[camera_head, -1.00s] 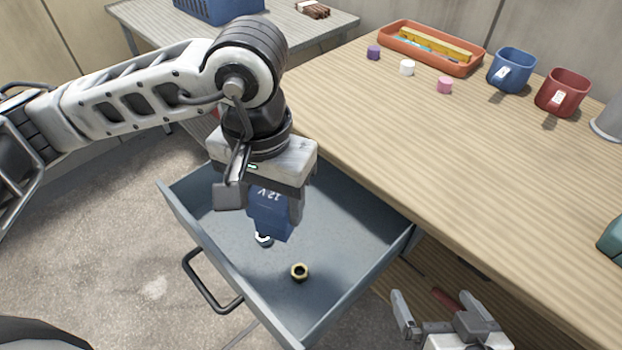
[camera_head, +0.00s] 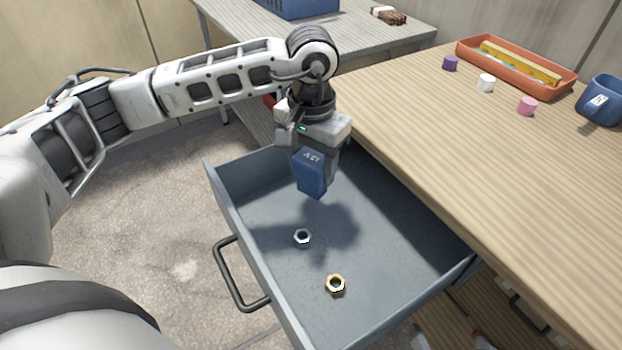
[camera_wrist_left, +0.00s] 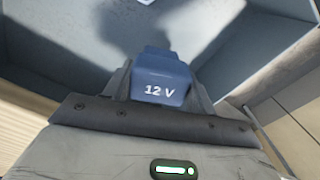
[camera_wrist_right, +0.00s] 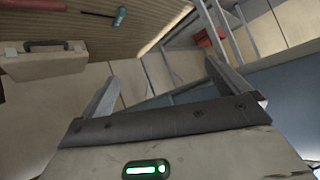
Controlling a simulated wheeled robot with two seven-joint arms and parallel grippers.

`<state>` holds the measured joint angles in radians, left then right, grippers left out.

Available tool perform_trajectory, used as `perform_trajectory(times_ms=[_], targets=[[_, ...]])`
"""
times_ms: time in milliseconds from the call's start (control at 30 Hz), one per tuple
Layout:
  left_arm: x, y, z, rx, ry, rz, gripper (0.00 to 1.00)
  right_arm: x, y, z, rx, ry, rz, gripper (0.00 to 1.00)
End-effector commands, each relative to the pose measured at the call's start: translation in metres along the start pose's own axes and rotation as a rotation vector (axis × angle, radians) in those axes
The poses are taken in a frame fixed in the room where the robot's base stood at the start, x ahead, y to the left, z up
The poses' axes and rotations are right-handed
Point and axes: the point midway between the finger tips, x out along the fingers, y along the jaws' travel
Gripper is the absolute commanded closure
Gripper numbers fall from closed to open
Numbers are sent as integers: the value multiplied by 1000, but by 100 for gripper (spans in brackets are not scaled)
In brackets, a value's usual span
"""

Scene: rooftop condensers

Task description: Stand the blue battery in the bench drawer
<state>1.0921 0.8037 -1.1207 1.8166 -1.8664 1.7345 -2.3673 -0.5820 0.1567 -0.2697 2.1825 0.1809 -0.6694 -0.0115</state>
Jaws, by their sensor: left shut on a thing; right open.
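The blue battery (camera_head: 311,175), marked "12 V", is held in the left gripper (camera_head: 317,158) above the far part of the open bench drawer (camera_head: 390,230). It hangs roughly upright, apart from the drawer floor, with its shadow below it. In the left wrist view the battery (camera_wrist_left: 162,80) sits between the two fingers. The drawer is grey-blue. My right gripper shows only as tips at the bottom edge of the head view. In the right wrist view the right gripper (camera_wrist_right: 160,88) is open and empty.
A silver nut (camera_head: 302,236) and a brass nut (camera_head: 335,285) lie on the drawer floor, nearer than the battery. The drawer handle (camera_head: 238,275) sticks out left. The wooden bench (camera_head: 470,150) holds an orange tray (camera_head: 465,50), small coloured caps and a blue mug (camera_head: 602,100).

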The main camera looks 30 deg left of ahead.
Motion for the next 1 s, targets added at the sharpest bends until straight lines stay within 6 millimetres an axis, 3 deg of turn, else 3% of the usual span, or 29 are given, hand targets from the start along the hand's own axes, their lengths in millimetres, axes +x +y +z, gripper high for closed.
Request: perform_trajectory(times_ms=[267,433,667,700,767,1000], targets=[[37,-5,-5,-1,-1,0,74,18,0,15,0,-17,-21,0],[37,-5,-6,-2,3,0,74,14,-2,5,-3,14,-24,0],[42,-5,-5,-1,2,0,74,16,-1,8,-3,20,-24,0],[42,-5,-5,-1,0,0,38,15,-2,6,-3,25,-25,0],[41,-5,-5,-1,0,0,22,14,-3,4,-4,27,-26,0],[41,-5,-5,-2,0,-1,22,13,-4,5,-4,26,-27,0]])
